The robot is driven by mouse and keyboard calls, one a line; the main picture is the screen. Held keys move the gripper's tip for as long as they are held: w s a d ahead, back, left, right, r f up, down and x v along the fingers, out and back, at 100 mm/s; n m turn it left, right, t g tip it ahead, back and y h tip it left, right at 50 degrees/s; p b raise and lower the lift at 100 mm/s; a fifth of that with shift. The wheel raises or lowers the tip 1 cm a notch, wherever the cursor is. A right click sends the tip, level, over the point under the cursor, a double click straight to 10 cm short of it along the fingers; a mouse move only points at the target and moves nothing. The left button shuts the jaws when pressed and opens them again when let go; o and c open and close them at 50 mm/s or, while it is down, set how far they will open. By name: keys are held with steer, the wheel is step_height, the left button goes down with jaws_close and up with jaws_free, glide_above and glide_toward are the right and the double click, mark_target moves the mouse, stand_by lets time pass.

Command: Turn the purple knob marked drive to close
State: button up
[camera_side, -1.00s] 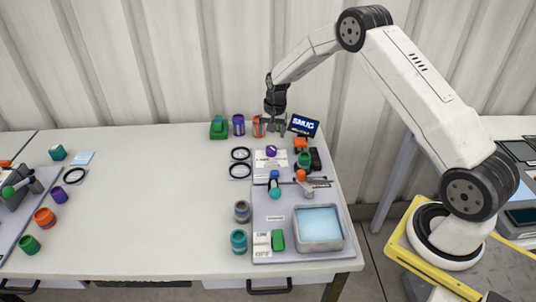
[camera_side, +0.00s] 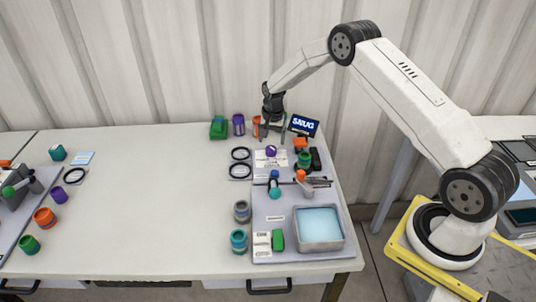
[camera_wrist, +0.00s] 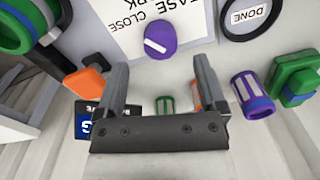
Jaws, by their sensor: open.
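The purple knob (camera_side: 271,151) sits on a white printed card (camera_side: 263,160) near the back right of the table. In the wrist view the knob (camera_wrist: 160,38) has a white bar mark, and the card (camera_wrist: 118,42) shows the word CLOSE to its left. My gripper (camera_side: 272,137) is open and empty, pointing down just behind the knob in the side view. In the wrist view the knob shows just beyond the fingertips of my gripper (camera_wrist: 160,65), between their lines and apart from them.
A dark SNUG display (camera_side: 304,125) stands to the right of my gripper. Orange (camera_side: 257,126), purple (camera_side: 238,125) and green (camera_side: 219,128) items stand at the back. Black rings (camera_side: 240,154) lie left of the card. Green and orange valve parts (camera_side: 304,160) crowd its right.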

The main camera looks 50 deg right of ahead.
mark_target(271, 147)
steer(key=shift+f, duration=2.2)
jaws_close()
